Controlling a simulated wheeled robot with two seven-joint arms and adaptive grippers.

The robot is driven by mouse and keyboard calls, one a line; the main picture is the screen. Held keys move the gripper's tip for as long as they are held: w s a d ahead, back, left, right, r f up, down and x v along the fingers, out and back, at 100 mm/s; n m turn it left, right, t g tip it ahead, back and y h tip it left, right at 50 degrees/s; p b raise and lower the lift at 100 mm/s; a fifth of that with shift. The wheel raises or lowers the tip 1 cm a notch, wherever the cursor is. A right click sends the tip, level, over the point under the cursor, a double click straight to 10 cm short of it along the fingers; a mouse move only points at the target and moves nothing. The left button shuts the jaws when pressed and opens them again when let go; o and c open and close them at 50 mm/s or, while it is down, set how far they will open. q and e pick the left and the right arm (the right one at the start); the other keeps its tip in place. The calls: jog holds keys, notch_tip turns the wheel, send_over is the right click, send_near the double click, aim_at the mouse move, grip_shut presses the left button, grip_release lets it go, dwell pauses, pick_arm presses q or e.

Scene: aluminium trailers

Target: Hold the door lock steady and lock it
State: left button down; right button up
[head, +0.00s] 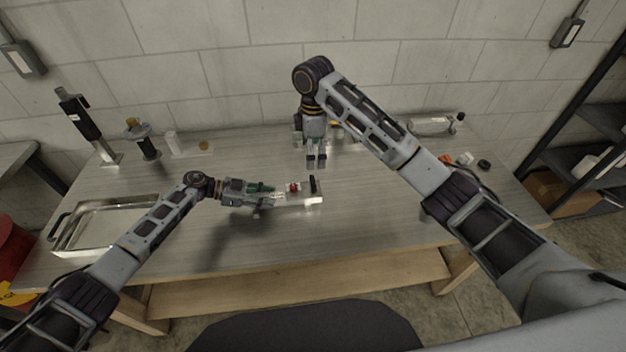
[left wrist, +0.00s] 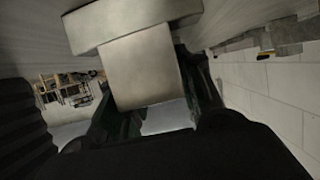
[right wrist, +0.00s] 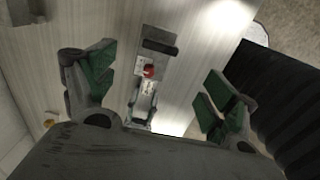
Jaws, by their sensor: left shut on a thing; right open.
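The door lock (head: 306,201) is a pale metal block with a red part (head: 293,187) and a dark upright piece (head: 313,184) at its right end. It is near the middle of the table. My left gripper (head: 272,195) is shut on its left part. In the left wrist view a plain metal block (left wrist: 145,68) of the lock sits between the fingers. My right gripper (head: 316,163) is open and empty, pointing down above and behind the lock's right end. In the right wrist view the lock's red part (right wrist: 149,71) and dark piece (right wrist: 160,46) show between the open green-padded fingers (right wrist: 155,95).
A metal tray (head: 118,203) is at the table's left. A black-handled tool (head: 80,118), a dark stand (head: 143,140) and a white block (head: 172,143) are at the back left. A metal cylinder (head: 432,126) is at the back right. The table front is clear.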

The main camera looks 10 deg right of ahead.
aim_at(313, 182)
dwell(0.4)
jog(key=shift+f, duration=6)
jog(key=shift+c, duration=0.4)
jog(key=c, duration=0.9)
